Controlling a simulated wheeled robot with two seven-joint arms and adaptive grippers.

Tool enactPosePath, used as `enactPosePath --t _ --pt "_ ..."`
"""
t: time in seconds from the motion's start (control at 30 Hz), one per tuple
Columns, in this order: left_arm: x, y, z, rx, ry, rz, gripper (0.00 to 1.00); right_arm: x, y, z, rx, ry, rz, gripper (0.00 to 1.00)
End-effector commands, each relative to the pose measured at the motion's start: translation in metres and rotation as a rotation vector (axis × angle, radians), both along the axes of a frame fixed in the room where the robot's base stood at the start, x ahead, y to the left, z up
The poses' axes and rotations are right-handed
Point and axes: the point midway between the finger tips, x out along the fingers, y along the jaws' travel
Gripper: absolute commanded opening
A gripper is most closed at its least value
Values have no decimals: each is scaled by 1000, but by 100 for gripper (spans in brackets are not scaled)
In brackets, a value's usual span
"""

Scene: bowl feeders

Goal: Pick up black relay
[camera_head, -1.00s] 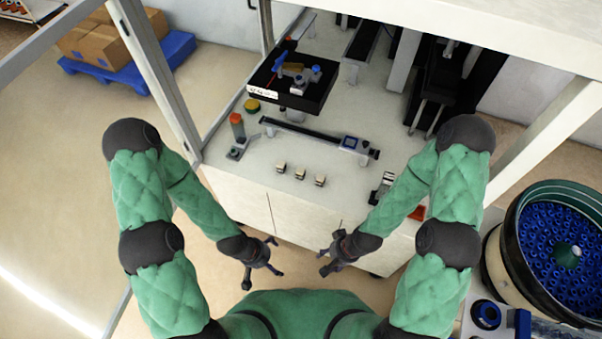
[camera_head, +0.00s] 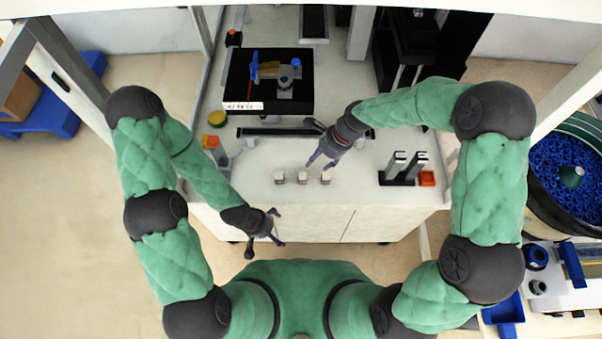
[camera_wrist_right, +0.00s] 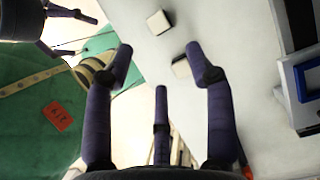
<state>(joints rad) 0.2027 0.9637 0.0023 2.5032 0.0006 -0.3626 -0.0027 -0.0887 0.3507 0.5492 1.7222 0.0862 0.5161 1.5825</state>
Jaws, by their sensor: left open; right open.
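Three small blocks stand in a row near the front edge of the white worktop in the head view: a left block (camera_head: 279,177), a middle block (camera_head: 302,177) and a right block (camera_head: 325,178). Their tops look pale; I cannot tell which is the black relay. My right gripper (camera_head: 319,163) is open and empty, just behind the middle and right blocks. In the right wrist view, the open right gripper (camera_wrist_right: 160,62) has one pale block (camera_wrist_right: 158,22) beyond its fingertips and another (camera_wrist_right: 180,68) partly hidden by a finger. My left gripper (camera_head: 273,230) is open in front of the worktop.
A black tray (camera_head: 238,92) with blue and brass parts stands behind the blocks. A dark bar (camera_head: 270,132) lies between. Upright grey fixtures (camera_head: 405,170) and an orange-red piece (camera_head: 427,178) stand at right. A yellow button (camera_head: 217,118) is at left.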

Motion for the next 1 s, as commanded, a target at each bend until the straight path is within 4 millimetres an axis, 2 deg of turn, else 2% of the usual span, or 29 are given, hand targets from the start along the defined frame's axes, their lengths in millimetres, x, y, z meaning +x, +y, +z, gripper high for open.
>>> enactPosePath --t 0.4,0.63,0.9,1.0 --pt "0 0 -15 0 1 0 100 -1 20 -48 0 4 -1 55" --pt "0 0 -21 0 1 0 100 -1 25 -61 0 3 -1 55" --pt "0 0 -37 0 0 0 100 -1 39 -95 -1 4 -2 55" --pt "0 0 -38 0 0 0 100 -1 41 -100 -2 3 -2 55"
